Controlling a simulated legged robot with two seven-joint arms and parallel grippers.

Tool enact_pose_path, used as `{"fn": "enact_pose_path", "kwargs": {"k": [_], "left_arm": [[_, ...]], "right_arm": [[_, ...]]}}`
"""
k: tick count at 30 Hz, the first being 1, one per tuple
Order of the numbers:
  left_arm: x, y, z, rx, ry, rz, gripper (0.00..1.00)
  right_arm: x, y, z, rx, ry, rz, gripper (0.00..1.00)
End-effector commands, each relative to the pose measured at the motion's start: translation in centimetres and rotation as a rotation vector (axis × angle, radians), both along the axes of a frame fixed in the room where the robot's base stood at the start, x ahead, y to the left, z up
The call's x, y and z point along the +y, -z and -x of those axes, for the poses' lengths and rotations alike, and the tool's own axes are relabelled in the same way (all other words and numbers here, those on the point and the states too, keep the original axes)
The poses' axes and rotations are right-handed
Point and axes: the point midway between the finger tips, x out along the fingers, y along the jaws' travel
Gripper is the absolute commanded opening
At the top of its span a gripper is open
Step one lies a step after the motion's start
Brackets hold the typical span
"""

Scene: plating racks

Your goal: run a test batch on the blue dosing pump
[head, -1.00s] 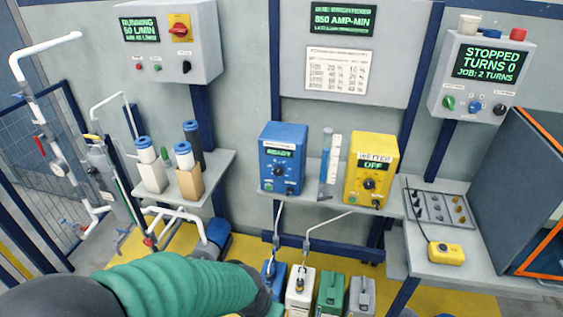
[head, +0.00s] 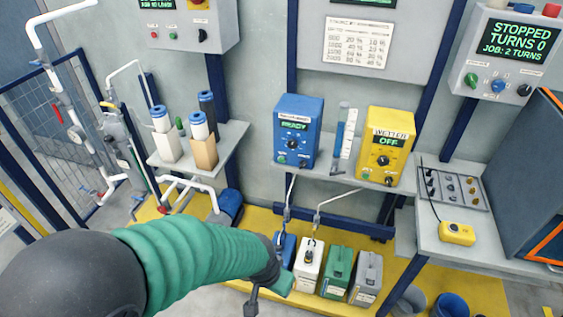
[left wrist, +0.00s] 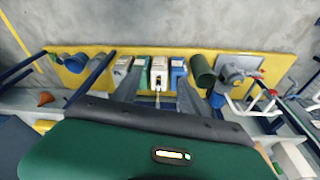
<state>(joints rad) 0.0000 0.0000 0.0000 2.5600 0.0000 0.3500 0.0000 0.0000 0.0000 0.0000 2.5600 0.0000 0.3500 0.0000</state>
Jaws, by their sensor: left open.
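The blue dosing pump (head: 297,132) stands on the wall shelf in the head view, upright. Its green display appears to read READY, and a dial and small buttons sit below it. A clear measuring cylinder (head: 338,135) stands to its right. My left gripper (left wrist: 157,88) shows in the left wrist view with two dark fingers spread apart and nothing between them. In the head view my left arm reaches below the shelf, near the canisters, well away from the pump; its fingers are largely hidden there. My right gripper is in neither view.
A yellow wetter pump (head: 385,150) reads OFF. Blue, white (head: 308,266), green (head: 337,272) and grey (head: 366,278) canisters stand on the floor below. A bench (head: 470,245) with a yellow box (head: 457,233) is at right. Filter housings (head: 203,147) stand on the left shelf.

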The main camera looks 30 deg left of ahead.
Motion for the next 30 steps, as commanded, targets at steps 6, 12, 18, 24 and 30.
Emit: {"fn": "enact_pose_path", "kwargs": {"k": [6,12,18,24,30], "left_arm": [[0.00,0.00,0.00,0.000,0.000,0.000,0.21],[0.00,0.00,0.00,0.000,0.000,0.000,0.00],[0.00,0.00,0.00,0.000,0.000,0.000,0.00],[0.00,0.00,0.00,0.000,0.000,0.000,0.00],[0.00,0.00,0.00,0.000,0.000,0.000,0.00]], "right_arm": [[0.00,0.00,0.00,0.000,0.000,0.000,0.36],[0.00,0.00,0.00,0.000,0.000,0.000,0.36],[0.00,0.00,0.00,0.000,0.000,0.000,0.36],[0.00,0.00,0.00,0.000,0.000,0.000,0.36],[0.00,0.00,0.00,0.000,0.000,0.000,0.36]]}}
